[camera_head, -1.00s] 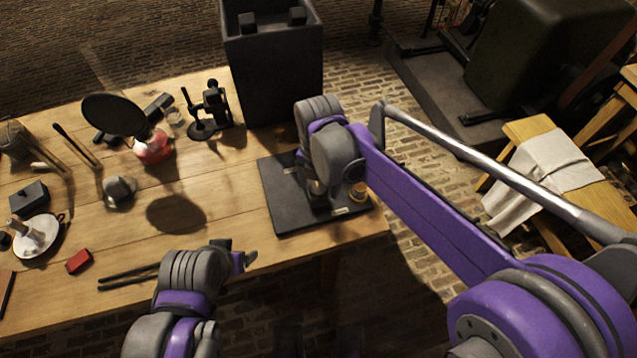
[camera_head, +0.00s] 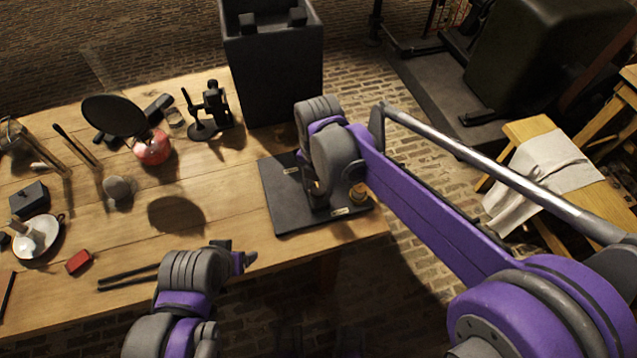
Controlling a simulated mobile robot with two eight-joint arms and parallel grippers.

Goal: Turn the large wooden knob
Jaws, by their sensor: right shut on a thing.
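A dark square board (camera_head: 285,205) lies at the right end of the wooden table. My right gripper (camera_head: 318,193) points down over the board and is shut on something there. My own wrist covers most of what it holds, so I cannot clearly see the large wooden knob. A small yellow-brown knob-like piece (camera_head: 357,193) shows on the board just right of the gripper. My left gripper (camera_head: 240,254) is empty near the table's front edge, its fingers apart.
A tall dark box (camera_head: 272,75) stands behind the board. The table (camera_head: 225,190) also holds a black stand (camera_head: 207,108), a red round object with a dark disc (camera_head: 153,148), a white dish (camera_head: 50,243) and a red block (camera_head: 79,262). The tabletop left of the board is mostly clear.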

